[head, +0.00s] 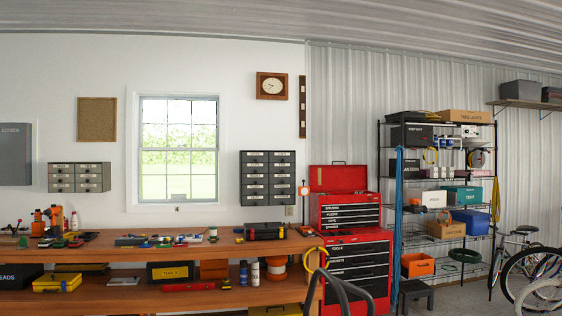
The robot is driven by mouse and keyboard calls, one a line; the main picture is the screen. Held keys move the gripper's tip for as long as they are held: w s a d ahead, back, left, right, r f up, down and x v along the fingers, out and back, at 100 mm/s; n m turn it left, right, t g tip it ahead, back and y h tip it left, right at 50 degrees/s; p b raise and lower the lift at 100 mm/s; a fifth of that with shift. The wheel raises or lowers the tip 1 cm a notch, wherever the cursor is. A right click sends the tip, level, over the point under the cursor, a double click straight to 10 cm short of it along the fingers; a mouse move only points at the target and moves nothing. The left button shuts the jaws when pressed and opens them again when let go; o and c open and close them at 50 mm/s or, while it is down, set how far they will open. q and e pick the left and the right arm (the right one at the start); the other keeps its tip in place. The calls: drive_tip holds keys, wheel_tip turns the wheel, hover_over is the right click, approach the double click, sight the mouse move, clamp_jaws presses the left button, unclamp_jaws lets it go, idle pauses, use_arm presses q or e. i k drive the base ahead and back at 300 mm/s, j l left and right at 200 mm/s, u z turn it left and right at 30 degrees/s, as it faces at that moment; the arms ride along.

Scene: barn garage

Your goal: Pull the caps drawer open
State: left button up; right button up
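No drawer label reading "caps" can be made out with certainty. A dark wall cabinet of small labelled drawers (268,178) hangs right of the window. A grey one (79,177) hangs left of the window. Their labels are too small to read. A red tool chest (345,212) with its lid up and dark labelled drawers stands on a red tool cabinet (357,265). All drawers in view look shut. Neither of my grippers is in view.
A long wooden workbench (140,247) with tools and boxes runs below the wall cabinets. Dark curved bars (338,288) rise in front of the red cabinet. A loaded shelf rack (440,185) and bicycles (525,265) stand at the right. Some floor shows between them.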

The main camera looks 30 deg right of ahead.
sight(274, 156)
drive_tip(key=z, duration=1.25)
drive_tip(key=i+l+z, duration=0.15)
drive_tip(key=l, duration=0.25)
drive_tip(key=i+l+z, duration=0.2)
drive_tip(key=l, duration=0.2)
drive_tip(key=i+l+z, duration=0.15)
drive_tip(key=l, duration=0.25)
drive_tip(key=i+l+z, duration=0.2)
drive_tip(key=l, duration=0.15)
drive_tip(key=i+l+z, duration=0.55)
drive_tip(key=i, duration=0.2)
drive_tip(key=i+z, duration=0.25)
drive_tip(key=i+j+u, duration=0.1)
drive_tip(key=i+u, duration=0.3)
drive_tip(key=i+l+u, duration=0.15)
drive_tip(key=i+u, duration=0.25)
drive_tip(key=i, duration=0.15)
drive_tip(key=i+l+u, duration=0.2)
drive_tip(key=i+u, duration=0.2)
drive_tip(key=i+j+u, duration=0.45)
drive_tip(key=i, duration=0.2)
drive_tip(key=i+u, duration=0.45)
drive_tip(key=i, duration=0.2)
drive_tip(key=i+l+u, duration=0.2)
drive_tip(key=i+u, duration=0.2)
drive_tip(key=i, duration=0.3)
